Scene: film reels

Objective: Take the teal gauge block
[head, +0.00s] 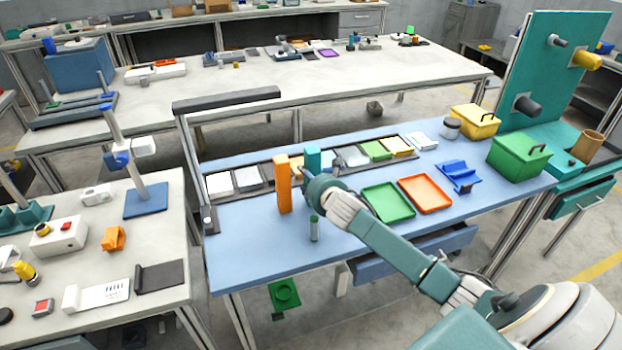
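The teal gauge block (313,158) shows as an upright block on the blue bench, just beyond the end of my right arm. Its lower part is hidden behind my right gripper (318,187). The gripper's fingers are hidden by my own wrist, so I cannot tell whether they are open, shut or touching the block. A tall orange block (284,184) stands upright just left of the gripper. My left gripper is not in view.
Green (388,203) and orange (425,194) trays lie to the right, near a blue cradle (459,176). A dark rack with several plates runs behind. The bench's front left is clear.

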